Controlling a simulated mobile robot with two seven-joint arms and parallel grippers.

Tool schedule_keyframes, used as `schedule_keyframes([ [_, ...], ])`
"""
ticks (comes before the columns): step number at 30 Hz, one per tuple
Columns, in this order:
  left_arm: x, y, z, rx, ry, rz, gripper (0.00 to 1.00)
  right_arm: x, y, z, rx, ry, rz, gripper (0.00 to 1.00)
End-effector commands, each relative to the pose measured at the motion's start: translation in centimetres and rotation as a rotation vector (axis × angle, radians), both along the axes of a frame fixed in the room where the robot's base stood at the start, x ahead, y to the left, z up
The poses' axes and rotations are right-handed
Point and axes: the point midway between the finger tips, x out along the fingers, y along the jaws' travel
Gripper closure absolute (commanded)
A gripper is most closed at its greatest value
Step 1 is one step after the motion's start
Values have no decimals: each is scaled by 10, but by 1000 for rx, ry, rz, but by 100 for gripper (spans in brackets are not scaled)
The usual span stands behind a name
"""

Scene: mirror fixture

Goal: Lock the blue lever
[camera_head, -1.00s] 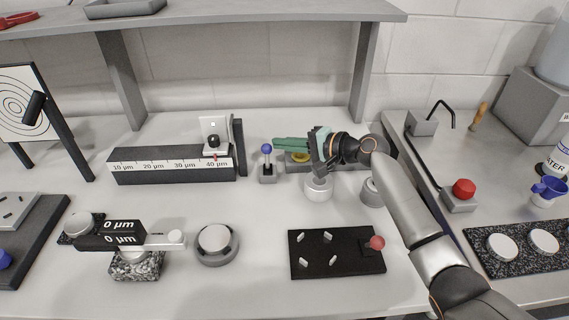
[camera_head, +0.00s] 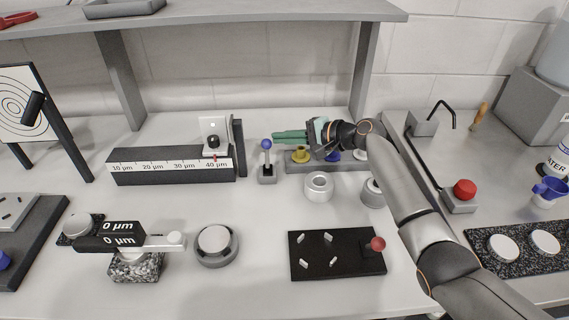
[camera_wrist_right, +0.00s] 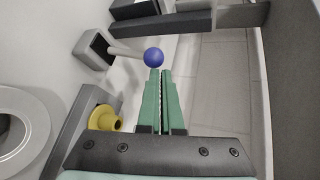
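The blue lever is a rod with a blue ball (camera_head: 266,145) on a grey base (camera_head: 267,174), standing on the bench right of the scale block. In the right wrist view its ball (camera_wrist_right: 153,58) shows at the fingertips and its rod (camera_wrist_right: 125,50) runs left to the base. My right gripper (camera_head: 275,136) reaches in from the right. Its green fingers lie together with only a thin slit between them, and nothing is held. The tips (camera_wrist_right: 161,71) are close to the ball; whether they touch it I cannot tell. My left gripper is not in view.
A grey block with a yellow piece (camera_head: 300,155) stands under my right gripper. The black scale block (camera_head: 175,166) is left of the lever. A white ring (camera_head: 319,187) and a black board with a red-knobbed lever (camera_head: 377,243) lie nearer. The bench in front of the lever is clear.

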Motion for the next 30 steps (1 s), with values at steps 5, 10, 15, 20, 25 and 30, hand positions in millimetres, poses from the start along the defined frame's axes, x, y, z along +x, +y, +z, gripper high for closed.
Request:
schedule_keyframes([
  [5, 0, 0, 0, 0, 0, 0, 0, 1, 2, 1, 2, -3, 4, 100],
  [10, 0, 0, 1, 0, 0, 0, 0, 1, 2, 2, 2, -4, 3, 100],
  [15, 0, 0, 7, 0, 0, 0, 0, 1, 2, 8, 3, -4, 4, 100],
  [20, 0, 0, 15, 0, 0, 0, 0, 1, 1, 16, 2, -4, 3, 100],
  [25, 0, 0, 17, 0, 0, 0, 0, 1, 1, 17, 1, -2, 2, 100],
  [30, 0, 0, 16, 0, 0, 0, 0, 1, 0, 16, 0, -2, 1, 100],
])
